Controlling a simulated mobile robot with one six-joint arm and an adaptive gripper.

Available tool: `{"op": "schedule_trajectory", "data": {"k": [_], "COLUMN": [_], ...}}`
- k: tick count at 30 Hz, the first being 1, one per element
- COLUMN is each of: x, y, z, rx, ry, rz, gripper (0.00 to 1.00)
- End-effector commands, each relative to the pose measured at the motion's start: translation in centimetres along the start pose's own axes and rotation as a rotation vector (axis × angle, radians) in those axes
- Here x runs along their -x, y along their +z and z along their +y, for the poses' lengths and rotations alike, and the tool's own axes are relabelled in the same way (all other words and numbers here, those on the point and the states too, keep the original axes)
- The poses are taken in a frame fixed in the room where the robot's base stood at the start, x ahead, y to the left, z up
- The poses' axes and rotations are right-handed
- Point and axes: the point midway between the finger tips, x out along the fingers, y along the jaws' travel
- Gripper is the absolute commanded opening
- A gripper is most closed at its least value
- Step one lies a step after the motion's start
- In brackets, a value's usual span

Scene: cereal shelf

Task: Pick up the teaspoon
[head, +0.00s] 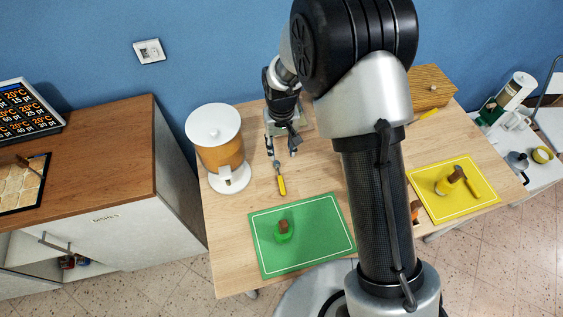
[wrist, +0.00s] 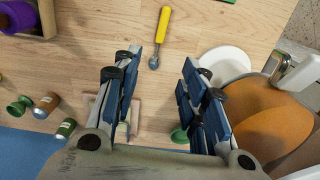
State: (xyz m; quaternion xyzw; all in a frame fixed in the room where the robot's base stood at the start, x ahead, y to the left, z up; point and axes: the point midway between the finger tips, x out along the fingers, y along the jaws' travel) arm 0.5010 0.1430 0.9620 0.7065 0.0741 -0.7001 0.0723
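A small utensil with a yellow handle and a round grey metal end, which looks like the teaspoon (head: 280,180), lies flat on the wooden table just behind the green mat. In the wrist view the teaspoon (wrist: 160,35) lies ahead of the fingertips, its metal end towards me and its handle pointing away. My gripper (head: 281,150) is over the table, close to the metal end. In the wrist view my gripper (wrist: 162,68) is open, its blue-padded fingers wide apart with nothing held between them. The teaspoon's metal end is nearly in line with the gap.
A cereal dispenser (head: 218,150) stands left of the teaspoon; its white base (wrist: 225,62) is near the right finger. A green mat (head: 325,240) holds a small green item. A yellow mat (head: 470,205) lies at right. Small cans (wrist: 46,105) lie left in the wrist view.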

Motion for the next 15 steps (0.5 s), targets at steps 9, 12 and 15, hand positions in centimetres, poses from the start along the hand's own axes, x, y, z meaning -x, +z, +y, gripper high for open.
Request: {"op": "schedule_trajectory", "data": {"k": [9, 12, 15], "x": [-5.7, -7.9, -10.1], "y": [0.0, 0.0, 0.0], "z": [-0.4, -0.4, -0.3], "rx": [0.005, 0.005, 0.005], "ry": [0.001, 0.001, 0.001], "rz": [-0.014, -0.013, -0.013], "gripper": [0.39, 0.39, 0.39]}}
